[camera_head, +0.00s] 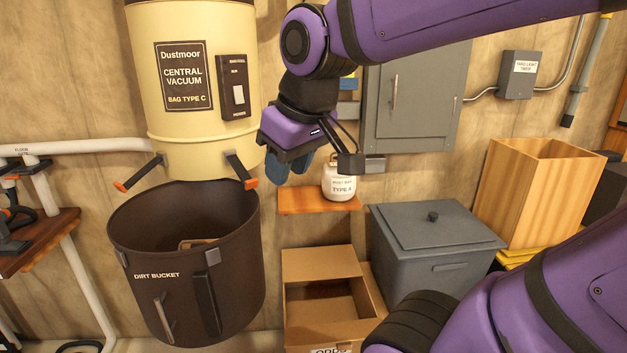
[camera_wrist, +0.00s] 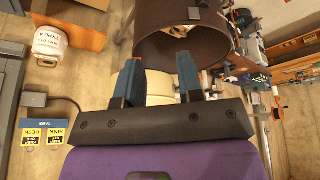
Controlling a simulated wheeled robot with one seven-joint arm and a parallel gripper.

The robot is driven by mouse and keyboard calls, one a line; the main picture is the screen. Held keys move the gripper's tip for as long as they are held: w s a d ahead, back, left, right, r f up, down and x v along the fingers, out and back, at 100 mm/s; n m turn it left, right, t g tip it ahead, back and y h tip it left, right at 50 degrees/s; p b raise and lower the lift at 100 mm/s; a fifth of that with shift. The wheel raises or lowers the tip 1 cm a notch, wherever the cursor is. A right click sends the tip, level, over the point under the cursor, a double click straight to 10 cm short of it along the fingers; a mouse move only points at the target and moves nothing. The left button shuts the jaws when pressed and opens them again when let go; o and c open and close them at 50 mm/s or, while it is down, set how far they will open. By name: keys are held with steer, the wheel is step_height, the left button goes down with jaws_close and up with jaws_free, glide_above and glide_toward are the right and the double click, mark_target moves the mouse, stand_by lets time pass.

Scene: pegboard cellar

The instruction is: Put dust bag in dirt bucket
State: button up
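The brown dirt bucket (camera_head: 240,285) hangs or stands under the cream vacuum canister at the left; its open top also shows in the wrist view (camera_wrist: 160,52). A tan object (camera_head: 198,243) lies inside it, partly hidden by the rim; I cannot tell what it is.
The vacuum canister (camera_head: 190,110) reads Bag Type C and has orange-tipped latches low down. A cardboard box (camera_head: 320,265), a lidded grey bin (camera_head: 435,245) and a wooden bin (camera_head: 530,195) stand to the right. A grey cabinet (camera_head: 415,100) is on the wall.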

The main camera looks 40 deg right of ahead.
steer(key=shift+m+t, duration=0.3)
steer(key=shift+m, duration=0.5)
steer(key=s, duration=0.3)
steer(key=s+f, duration=0.1)
steer(key=s, duration=0.1)
steer(key=shift+d+f, duration=0.1)
steer(key=shift+d, duration=0.15)
steer(key=shift+c, duration=0.5)
